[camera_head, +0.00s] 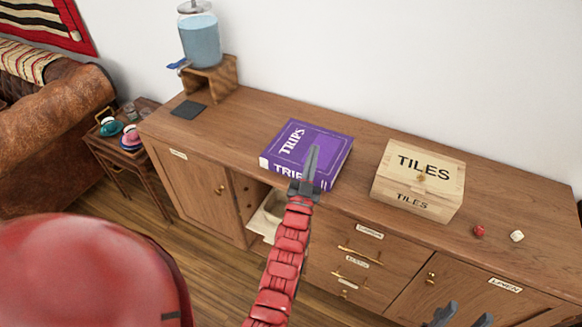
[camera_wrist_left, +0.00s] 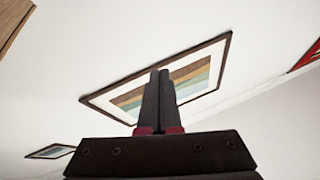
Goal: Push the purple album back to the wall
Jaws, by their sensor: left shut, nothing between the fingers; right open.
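The purple album (camera_head: 325,143), with "TRIPS" on its cover and spine, lies flat on the wooden sideboard (camera_head: 362,130), with a strip of bare top between it and the white wall (camera_head: 400,60). My left gripper (camera_head: 313,150) is shut and empty. In the head view it overlaps the album's front right part; whether it touches is unclear. The left wrist view shows the shut fingers (camera_wrist_left: 160,75) pointing at a framed striped picture, without the album. My right gripper (camera_head: 462,312) is open at the bottom edge, in front of the sideboard.
A wooden TILES box (camera_head: 418,180) stands right of the album, with a red die (camera_head: 479,231) and a white die (camera_head: 517,236) beyond it. A water dispenser (camera_head: 200,40) on a wooden stand (camera_head: 212,78) and a dark coaster (camera_head: 188,109) are at the left.

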